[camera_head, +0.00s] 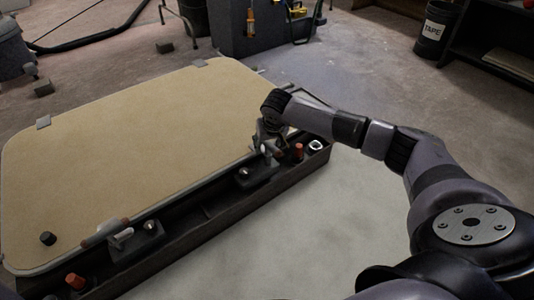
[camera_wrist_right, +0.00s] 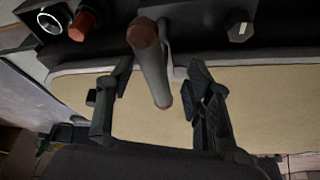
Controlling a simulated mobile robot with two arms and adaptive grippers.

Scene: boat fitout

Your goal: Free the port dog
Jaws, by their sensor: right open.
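The beige hatch panel (camera_head: 140,130) lies in a dark frame. Two dogs sit along its near edge. The left one (camera_head: 121,234) has a light lever with a brown end, clear of any gripper. The other dog, at the right end, is mostly hidden by my right gripper (camera_head: 268,138) in the head view. In the right wrist view its grey lever (camera_wrist_right: 154,72), with a brown pivot end, lies across the panel edge, between the open fingers of my right gripper (camera_wrist_right: 159,70). Gaps show on both sides of the lever. My left gripper is out of view.
A red-capped peg (camera_head: 299,151) and a pale-ringed fitting (camera_head: 316,146) stand on the frame just right of my right gripper. Another red peg (camera_head: 75,281) is at the near left. A black knob (camera_head: 47,238) sits on the panel. The pale floor in front is clear.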

